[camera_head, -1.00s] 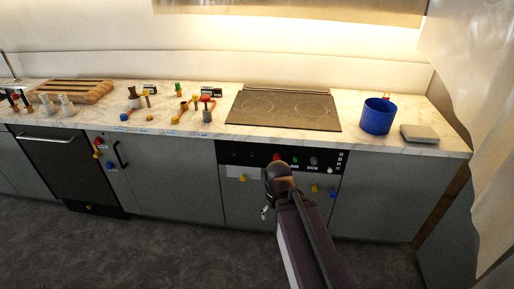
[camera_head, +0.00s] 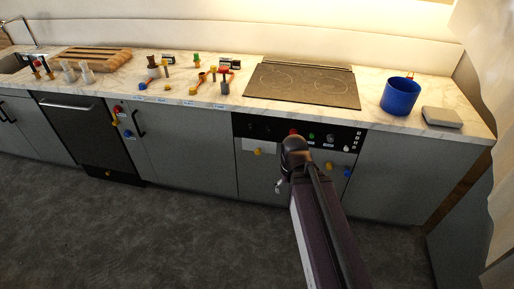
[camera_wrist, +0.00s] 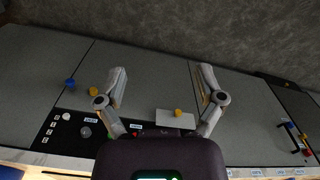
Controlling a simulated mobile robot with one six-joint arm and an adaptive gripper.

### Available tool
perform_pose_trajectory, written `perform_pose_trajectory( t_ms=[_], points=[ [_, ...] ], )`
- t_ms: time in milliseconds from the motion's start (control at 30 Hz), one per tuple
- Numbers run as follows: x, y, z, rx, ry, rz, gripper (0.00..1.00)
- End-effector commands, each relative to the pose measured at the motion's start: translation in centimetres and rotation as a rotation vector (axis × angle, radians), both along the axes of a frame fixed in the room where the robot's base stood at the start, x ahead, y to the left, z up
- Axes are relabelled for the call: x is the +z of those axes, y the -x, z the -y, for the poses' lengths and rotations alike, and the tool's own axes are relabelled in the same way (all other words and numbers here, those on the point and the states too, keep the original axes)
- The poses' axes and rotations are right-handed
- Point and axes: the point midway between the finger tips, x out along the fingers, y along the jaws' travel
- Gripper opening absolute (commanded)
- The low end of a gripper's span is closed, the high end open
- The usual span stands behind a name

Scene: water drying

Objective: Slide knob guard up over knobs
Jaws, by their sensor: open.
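The knob guard appears to be a pale plate with a yellow knob (camera_head: 258,150), low on the left part of the black control panel (camera_head: 262,128). In the wrist view the pale plate (camera_wrist: 168,121) lies between and below my two spread fingers. My gripper (camera_wrist: 162,78) is open with nothing between its fingers. In the head view my gripper (camera_head: 280,186) shows only partly, in front of the panel, mostly hidden by my wrist. A red knob (camera_head: 293,131), a green knob (camera_head: 311,135) and a grey knob (camera_head: 330,138) sit on the panel.
A cooktop (camera_head: 303,84) is set in the marble counter above the panel. A blue pot (camera_head: 400,96) and a grey box (camera_head: 442,117) stand to its right. Small coloured items and a wooden board (camera_head: 92,59) are to its left. The floor (camera_head: 190,230) is clear.

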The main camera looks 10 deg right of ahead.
Motion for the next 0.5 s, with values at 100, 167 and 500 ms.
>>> perform_pose_trajectory(
  t_ms=[100,167,500],
  points=[
    [0.00,0.00,0.00,0.000,0.000,0.000,0.87],
    [0.00,0.00,0.00,0.000,0.000,0.000,0.87],
    [-0.68,-0.38,0.14,-0.010,0.015,0.011,0.82]
  ],
)
